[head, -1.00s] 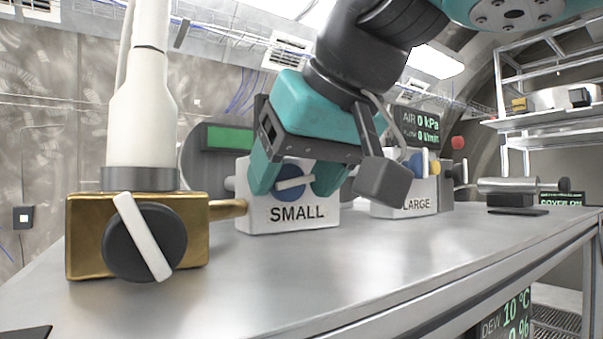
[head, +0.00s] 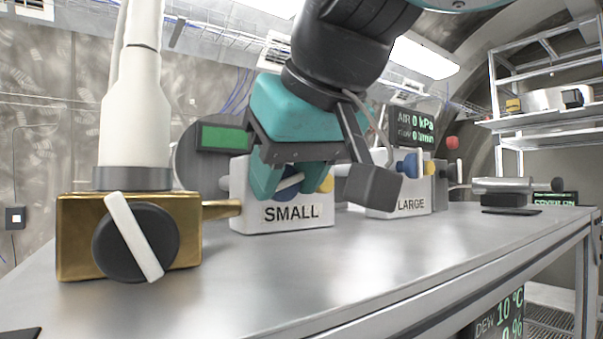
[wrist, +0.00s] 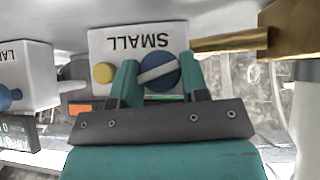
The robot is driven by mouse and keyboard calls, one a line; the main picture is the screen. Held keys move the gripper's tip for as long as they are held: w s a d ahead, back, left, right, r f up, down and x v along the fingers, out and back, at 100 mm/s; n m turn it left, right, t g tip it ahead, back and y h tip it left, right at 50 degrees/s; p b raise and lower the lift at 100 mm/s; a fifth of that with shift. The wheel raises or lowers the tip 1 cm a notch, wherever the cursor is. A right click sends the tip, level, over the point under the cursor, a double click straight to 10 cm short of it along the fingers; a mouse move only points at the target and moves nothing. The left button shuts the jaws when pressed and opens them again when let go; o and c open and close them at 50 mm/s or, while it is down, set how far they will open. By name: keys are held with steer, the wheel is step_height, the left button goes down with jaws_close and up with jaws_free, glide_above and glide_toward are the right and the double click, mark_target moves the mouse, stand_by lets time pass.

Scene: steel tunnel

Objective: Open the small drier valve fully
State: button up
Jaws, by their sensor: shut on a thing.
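The small drier (head: 240,190) is a white block marked SMALL on the bench. Its valve is a blue round knob with a white bar handle (head: 289,182), also seen in the wrist view (wrist: 158,72). The bar lies near horizontal, its right end tilted up in the head view. My teal gripper (head: 288,184) points down at the block's front, its two fingers on either side of the bar, shut on it. The wrist view shows my gripper (wrist: 160,78) the same way. The fingers hide part of the blue knob.
A brass valve block (head: 75,235) with a black knob and white lever stands left, piped to the small drier. A yellow button (head: 327,184) sits right of the blue knob. The large drier (head: 410,208) stands further right. The bench front (head: 330,265) is clear.

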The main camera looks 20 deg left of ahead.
steer(key=n+t+h, duration=0.1)
steer(key=t, duration=0.1)
steer(key=n+t+h, duration=0.1)
steer(key=t, duration=0.1)
steer(key=shift+s+a+n, duration=0.15)
steer(key=shift+s+n, duration=0.05)
steer(key=shift+n, duration=0.1)
steer(key=shift+h, duration=0.3)
stand_by(0.3)
steer(key=o, duration=0.9)
steer(key=shift+o, duration=0.2)
